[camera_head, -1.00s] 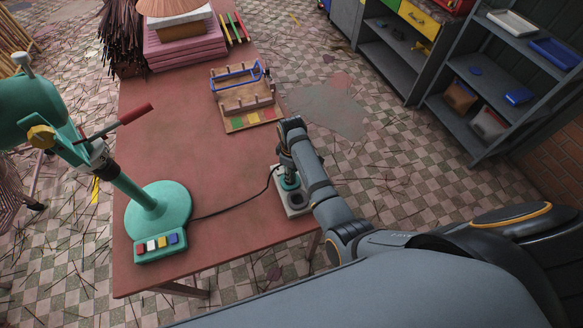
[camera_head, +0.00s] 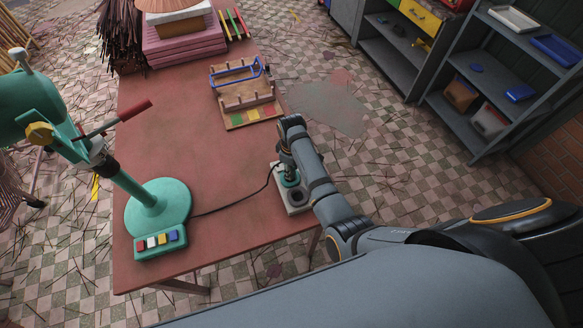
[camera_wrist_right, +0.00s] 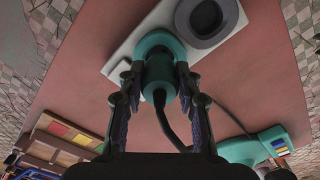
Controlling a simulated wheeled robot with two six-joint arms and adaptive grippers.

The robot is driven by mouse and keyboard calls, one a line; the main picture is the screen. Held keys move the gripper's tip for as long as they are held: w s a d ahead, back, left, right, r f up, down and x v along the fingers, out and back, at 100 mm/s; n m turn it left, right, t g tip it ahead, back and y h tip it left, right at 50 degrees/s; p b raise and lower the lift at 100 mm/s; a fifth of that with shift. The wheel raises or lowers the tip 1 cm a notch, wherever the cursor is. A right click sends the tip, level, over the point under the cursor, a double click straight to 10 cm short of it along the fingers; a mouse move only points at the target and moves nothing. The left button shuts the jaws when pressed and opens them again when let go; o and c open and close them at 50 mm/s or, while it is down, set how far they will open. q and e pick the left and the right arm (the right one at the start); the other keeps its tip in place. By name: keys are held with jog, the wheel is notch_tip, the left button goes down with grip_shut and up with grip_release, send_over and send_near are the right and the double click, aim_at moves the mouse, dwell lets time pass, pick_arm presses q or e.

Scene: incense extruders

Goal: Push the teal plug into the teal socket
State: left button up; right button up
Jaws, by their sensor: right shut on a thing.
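The teal plug (camera_wrist_right: 159,83) is between the fingers of my right gripper (camera_wrist_right: 158,88), which is shut on it. A dark cable trails from the plug. The plug overlaps the teal ring of the teal socket (camera_wrist_right: 163,39), and how deep it sits cannot be told. In the head view my right gripper (camera_head: 287,160) points down over the teal socket (camera_head: 291,181) on a pale plate near the table's right edge, and hides most of the plug. My left gripper is not in view.
A dark round socket (camera_wrist_right: 206,19) sits beside the teal one on the pale plate (camera_head: 303,208). A teal press (camera_head: 160,205) with coloured buttons stands on the red table (camera_head: 205,125). A wooden rack (camera_head: 247,97) stands farther back. The middle of the table is clear.

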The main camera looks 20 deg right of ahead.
jog(key=shift+f+b, duration=0.35)
jog(key=shift+f, duration=0.85)
jog(key=o, duration=1.2)
jog(key=shift+o, duration=0.2)
notch_tip(320, 180, up, 7)
jog(key=shift+r, duration=0.2)
jog(key=shift+s, duration=0.1)
